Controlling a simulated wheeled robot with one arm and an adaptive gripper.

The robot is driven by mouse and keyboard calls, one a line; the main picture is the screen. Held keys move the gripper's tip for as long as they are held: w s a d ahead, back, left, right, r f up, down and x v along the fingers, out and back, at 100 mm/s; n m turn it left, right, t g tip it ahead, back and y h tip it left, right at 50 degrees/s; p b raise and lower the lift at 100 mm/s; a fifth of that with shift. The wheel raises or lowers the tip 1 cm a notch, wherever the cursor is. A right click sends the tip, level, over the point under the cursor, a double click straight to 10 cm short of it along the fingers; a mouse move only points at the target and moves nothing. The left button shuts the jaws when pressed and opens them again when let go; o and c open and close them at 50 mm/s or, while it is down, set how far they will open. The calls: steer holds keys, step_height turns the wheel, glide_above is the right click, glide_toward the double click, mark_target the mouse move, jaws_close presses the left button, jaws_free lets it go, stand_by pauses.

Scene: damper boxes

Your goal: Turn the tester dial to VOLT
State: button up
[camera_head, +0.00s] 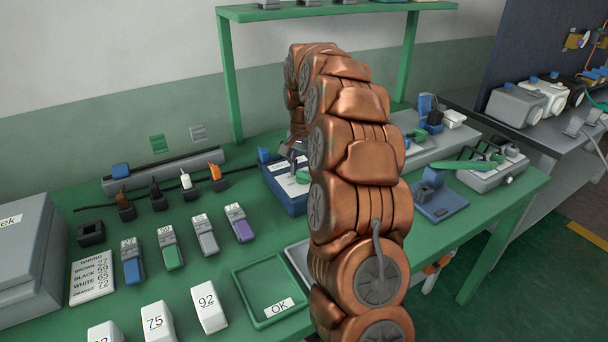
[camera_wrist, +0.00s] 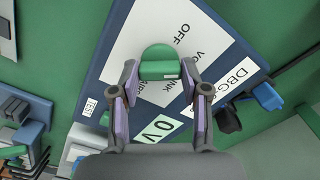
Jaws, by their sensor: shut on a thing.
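The tester is a blue box (camera_wrist: 118,38) with a white face, seen from above in the wrist view. It also shows in the head view (camera_head: 290,201), partly behind my arm. Its green round dial (camera_wrist: 158,51) has a raised grip bar. OFF and a partly hidden label starting VO are printed to the right of the dial; other lettering is covered by my fingers. A display (camera_wrist: 164,128) reads 0 V. My gripper (camera_wrist: 160,72) is shut on the dial's bar, one finger at each end. Which label the dial points to I cannot tell.
Several connectors, a green OK tray (camera_head: 238,290) and a wiring card (camera_head: 92,277) lie on the green bench left of my arm. Blue and black plugs (camera_wrist: 268,95) with cables sit right of the tester. A grey box (camera_head: 30,250) stands at the left.

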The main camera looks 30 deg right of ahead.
mark_target(303, 172)
steer(key=shift+m+b, duration=0.3)
steer(key=shift+m, duration=0.3)
steer(key=o, duration=1.1)
steer(key=shift+o, duration=0.2)
step_height(303, 172, up, 12)
stand_by(0.9)
